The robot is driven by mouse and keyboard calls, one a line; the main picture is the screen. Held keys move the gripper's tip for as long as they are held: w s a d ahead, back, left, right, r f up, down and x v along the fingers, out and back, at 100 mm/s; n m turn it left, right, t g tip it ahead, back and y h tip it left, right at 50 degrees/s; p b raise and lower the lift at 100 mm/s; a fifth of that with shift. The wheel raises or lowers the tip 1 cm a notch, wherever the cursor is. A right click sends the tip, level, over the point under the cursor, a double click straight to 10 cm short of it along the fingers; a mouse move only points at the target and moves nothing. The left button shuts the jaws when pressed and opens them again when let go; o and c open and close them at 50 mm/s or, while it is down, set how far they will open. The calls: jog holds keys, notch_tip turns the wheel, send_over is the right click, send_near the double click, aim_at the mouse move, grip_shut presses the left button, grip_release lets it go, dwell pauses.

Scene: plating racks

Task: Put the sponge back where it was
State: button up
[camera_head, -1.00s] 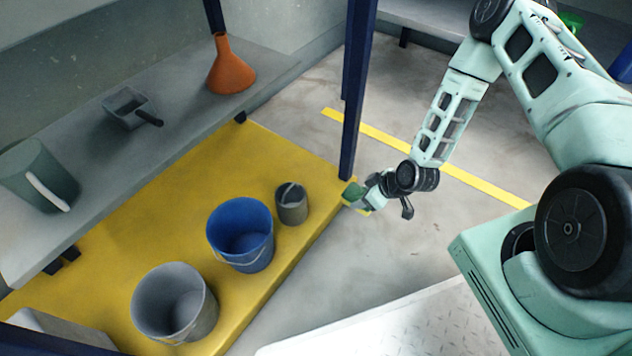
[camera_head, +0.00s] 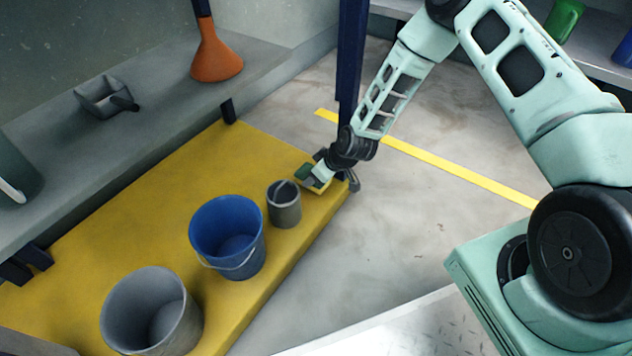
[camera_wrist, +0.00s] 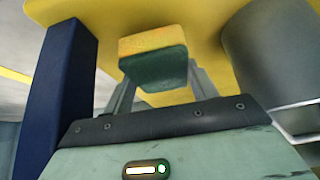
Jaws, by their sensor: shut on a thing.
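The sponge (camera_head: 314,178), yellow with a green side, is at the right end of the yellow platform (camera_head: 150,190), close to the blue post. It also shows in the wrist view (camera_wrist: 153,62), held between the two fingers. My gripper (camera_head: 318,176) is shut on the sponge; its fingers also show in the wrist view (camera_wrist: 155,85). The sponge is over or at the platform surface; I cannot tell whether it touches. A small grey pot (camera_head: 284,210) stands just left of the sponge.
A blue bucket (camera_head: 228,240) and a grey bucket (camera_head: 150,315) stand further along the platform. The blue post (camera_head: 350,60) rises close beside my gripper, and at left in the wrist view (camera_wrist: 55,95). An orange funnel (camera_head: 216,58) and a grey scoop (camera_head: 105,95) are on the shelf above.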

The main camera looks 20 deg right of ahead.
jog(key=shift+f, duration=0.75)
jog(key=shift+f+b, duration=0.15)
jog(key=shift+b, duration=0.15)
jog(key=o, duration=0.9)
jog(key=shift+o, duration=0.2)
